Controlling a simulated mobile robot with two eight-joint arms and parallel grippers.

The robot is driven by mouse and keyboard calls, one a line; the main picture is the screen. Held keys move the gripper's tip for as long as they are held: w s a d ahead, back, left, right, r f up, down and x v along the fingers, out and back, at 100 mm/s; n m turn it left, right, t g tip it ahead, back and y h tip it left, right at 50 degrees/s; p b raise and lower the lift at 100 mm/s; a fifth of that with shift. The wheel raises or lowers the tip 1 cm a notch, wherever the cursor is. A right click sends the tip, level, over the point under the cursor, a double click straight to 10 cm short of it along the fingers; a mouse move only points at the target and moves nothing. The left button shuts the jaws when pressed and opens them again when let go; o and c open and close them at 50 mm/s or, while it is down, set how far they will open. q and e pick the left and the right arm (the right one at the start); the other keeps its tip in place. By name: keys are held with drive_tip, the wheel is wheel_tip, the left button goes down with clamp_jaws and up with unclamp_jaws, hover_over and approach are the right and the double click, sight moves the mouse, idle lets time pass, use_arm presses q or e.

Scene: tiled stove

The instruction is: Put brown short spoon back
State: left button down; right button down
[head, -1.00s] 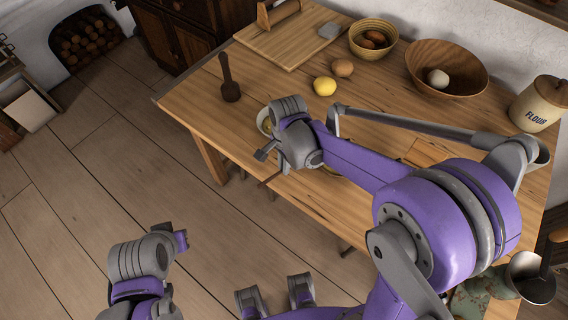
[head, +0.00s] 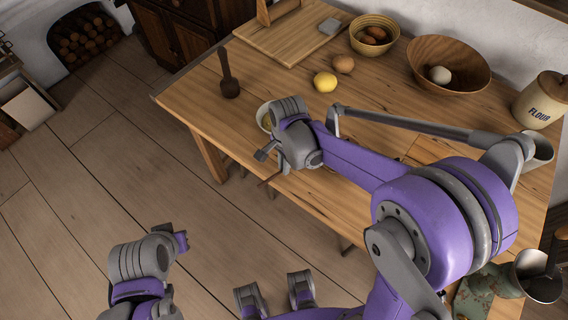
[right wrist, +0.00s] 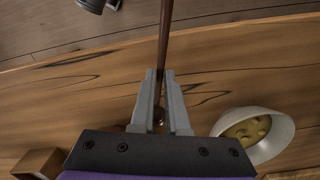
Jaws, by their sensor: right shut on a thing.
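My right gripper (head: 264,160) is over the near edge of the wooden table, partly hidden by its own wrist in the head view. In the right wrist view its fingers (right wrist: 160,110) are shut on a thin brown handle, which looks to be the brown short spoon (right wrist: 165,38). The handle runs away from the fingers past the table edge, over the floor. Its brown tip also shows below the gripper in the head view (head: 269,181). The spoon's bowl end is not clear. My left arm is at the lower left; its fingers do not show.
A pale bowl with yellow contents (right wrist: 252,135) is right of the fingers; a wooden block (right wrist: 38,163) is left. On the table (head: 190,100) are a dark wooden masher (head: 228,82), a lemon (head: 325,82), a wooden bowl (head: 450,75) and a flour jar (head: 540,102).

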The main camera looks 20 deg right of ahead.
drive_tip(key=shift+f+b, duration=0.5)
drive_tip(key=shift+f, duration=0.25)
drive_tip(key=c, duration=0.8)
unclamp_jaws()
drive_tip(key=shift+c, duration=0.2)
